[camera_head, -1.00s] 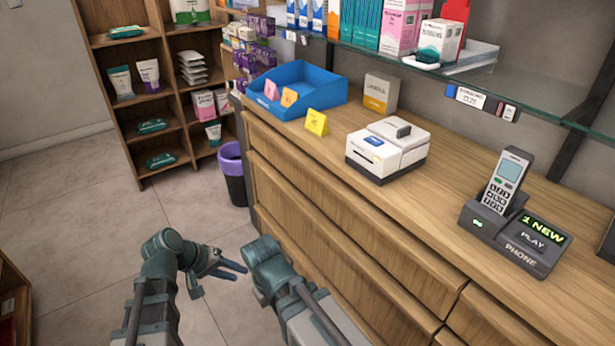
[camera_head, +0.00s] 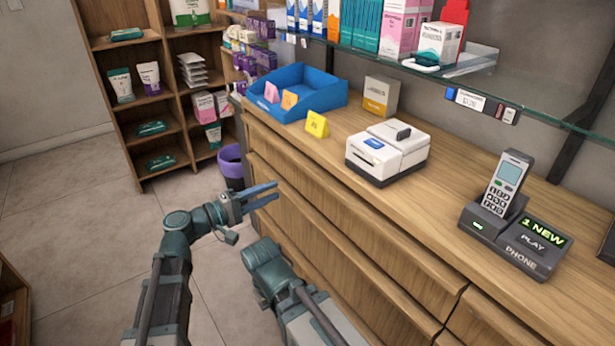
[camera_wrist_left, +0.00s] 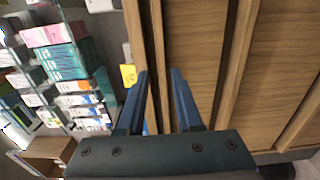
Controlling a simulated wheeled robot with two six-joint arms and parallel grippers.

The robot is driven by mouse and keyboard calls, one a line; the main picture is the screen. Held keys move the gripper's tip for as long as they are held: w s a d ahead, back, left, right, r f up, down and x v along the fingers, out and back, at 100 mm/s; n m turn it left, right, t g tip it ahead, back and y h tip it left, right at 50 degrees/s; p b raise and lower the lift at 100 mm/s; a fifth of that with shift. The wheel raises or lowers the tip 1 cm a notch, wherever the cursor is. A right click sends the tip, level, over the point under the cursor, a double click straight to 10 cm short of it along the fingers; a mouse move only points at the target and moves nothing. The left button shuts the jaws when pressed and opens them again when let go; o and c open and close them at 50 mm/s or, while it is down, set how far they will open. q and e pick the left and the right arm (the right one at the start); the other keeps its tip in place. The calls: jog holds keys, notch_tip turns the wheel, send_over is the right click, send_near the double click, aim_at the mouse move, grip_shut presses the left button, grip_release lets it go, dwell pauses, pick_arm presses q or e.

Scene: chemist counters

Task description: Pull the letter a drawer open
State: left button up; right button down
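The wooden counter has long drawer fronts along its side, an upper front (camera_head: 330,207) and a lower front (camera_head: 325,255), with dark gaps between them. I read no letter on any drawer, so I cannot tell which is drawer a; all look shut. My left gripper (camera_head: 277,191) is open and empty, its two blue fingers pointing at the counter's left part near the upper drawers. In the left wrist view the fingers (camera_wrist_left: 158,72) are spread before the drawer fronts (camera_wrist_left: 193,40), with nothing between them. Whether they touch the wood is unclear.
A yellow tag (camera_head: 317,124) stands near the counter's edge, beside a blue tray (camera_head: 312,78). A label printer (camera_head: 388,152) and a phone (camera_head: 505,185) are farther right. A purple-rimmed bin (camera_head: 230,160) stands by the counter's left end.

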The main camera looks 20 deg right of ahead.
aim_at(311, 175)
pick_arm(q)
jog(key=x, duration=1.2)
jog(key=shift+f, duration=0.1)
grip_shut()
dwell(1.0)
